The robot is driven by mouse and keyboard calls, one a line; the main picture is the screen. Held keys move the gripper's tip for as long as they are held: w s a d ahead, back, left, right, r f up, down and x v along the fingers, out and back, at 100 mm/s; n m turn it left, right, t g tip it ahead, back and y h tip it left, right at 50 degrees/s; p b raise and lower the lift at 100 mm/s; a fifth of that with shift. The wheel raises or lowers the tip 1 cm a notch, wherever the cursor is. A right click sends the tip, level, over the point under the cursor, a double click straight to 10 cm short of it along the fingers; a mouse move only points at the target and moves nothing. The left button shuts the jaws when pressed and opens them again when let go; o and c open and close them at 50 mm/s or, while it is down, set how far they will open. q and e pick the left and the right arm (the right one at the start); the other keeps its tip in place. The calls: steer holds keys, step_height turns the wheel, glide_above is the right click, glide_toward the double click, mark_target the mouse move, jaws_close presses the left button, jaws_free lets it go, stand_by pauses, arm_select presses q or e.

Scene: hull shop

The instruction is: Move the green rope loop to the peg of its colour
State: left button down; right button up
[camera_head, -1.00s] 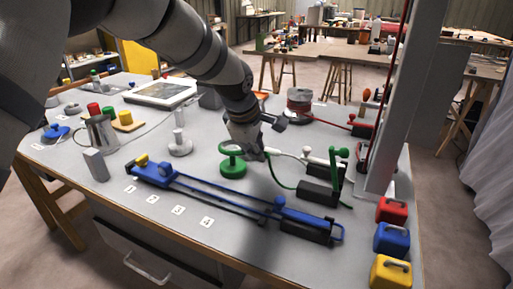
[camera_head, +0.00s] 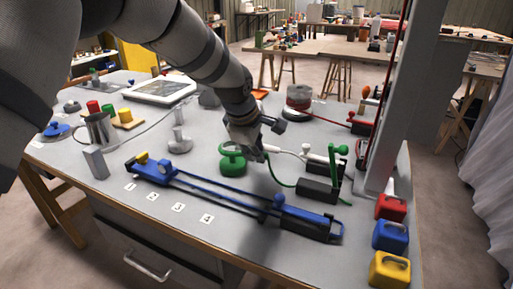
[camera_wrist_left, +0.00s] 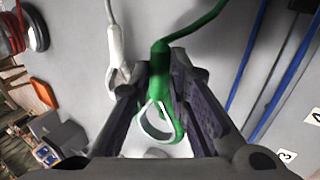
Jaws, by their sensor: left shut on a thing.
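The green rope loop (camera_wrist_left: 160,122), lined with a pale ring, sits between the fingers of my left gripper (camera_head: 258,153) in the left wrist view. That gripper is shut on the loop's neck, low over the table. The green rope (camera_head: 281,180) runs from it toward a dark block (camera_head: 318,190) on the right. The green peg (camera_head: 233,166), with a round base, stands just left of the gripper in the head view. I cannot tell whether the loop touches the peg. The peg does not show clearly in the wrist view. My right gripper is out of view.
A white peg (camera_head: 180,145) stands left of the green one. A long blue fitting (camera_head: 225,192) lies along the front. A white rope (camera_wrist_left: 115,45) passes beside the gripper. A metal jug (camera_head: 99,130) stands at left; coloured weights (camera_head: 390,237) line the right edge.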

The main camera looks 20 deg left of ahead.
arm_select(q)
steer(key=shift+f, duration=0.3)
steer(key=shift+f, duration=1.35)
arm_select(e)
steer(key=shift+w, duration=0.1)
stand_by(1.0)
arm_select(q)
steer(key=c, duration=1)
jaws_free()
steer(key=shift+c, duration=0.2)
steer(key=shift+r, duration=0.15)
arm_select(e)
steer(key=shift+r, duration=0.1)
arm_select(q)
step_height(320, 180, up, 8)
steer(key=p, duration=0.1)
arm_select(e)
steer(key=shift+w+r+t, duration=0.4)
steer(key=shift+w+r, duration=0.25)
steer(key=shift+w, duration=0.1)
